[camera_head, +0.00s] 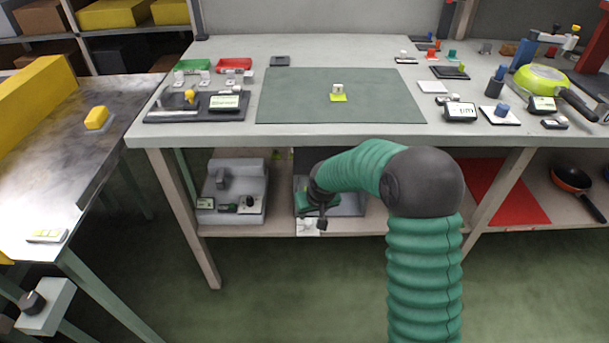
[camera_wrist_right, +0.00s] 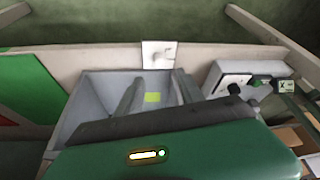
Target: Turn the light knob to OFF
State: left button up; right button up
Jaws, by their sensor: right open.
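A small white plate with a pale knob-like part (camera_head: 308,226) is on the front edge of the table's lower shelf; it also shows at the top of the right wrist view (camera_wrist_right: 158,54). I cannot read any marking on it. A black knob (camera_head: 33,302) stands on a pale box at the lower left. I cannot tell which is the light knob. My right gripper (camera_head: 320,212) is at the shelf's front, close to the white plate. Its fingers (camera_wrist_right: 157,94) are apart and empty over a grey bin (camera_wrist_right: 93,93). My left gripper is not in view.
A grey device with small dials (camera_head: 232,190) stands on the lower shelf left of my right gripper. The tabletop (camera_head: 350,52) above carries a green mat (camera_head: 390,100) and several small items. A red sheet (camera_head: 505,195) lies on the shelf at right. The front floor is clear.

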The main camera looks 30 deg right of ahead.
jog(key=s+a+r+p, duration=0.2)
jog(key=s+r+p, duration=0.1)
jog(key=r+p, duration=0.3)
jog(key=s+a+r+n+p, duration=0.1)
jog(key=s+a+r+p, duration=0.2)
jog(key=r+p, duration=0.4)
jog(key=s+a+r+p, duration=0.3)
jog(key=r+p, duration=0.3)
jog(key=r, duration=0.3)
jog(key=shift+a+r+n+g, duration=0.15)
jog(key=shift+r+n+g, duration=0.15)
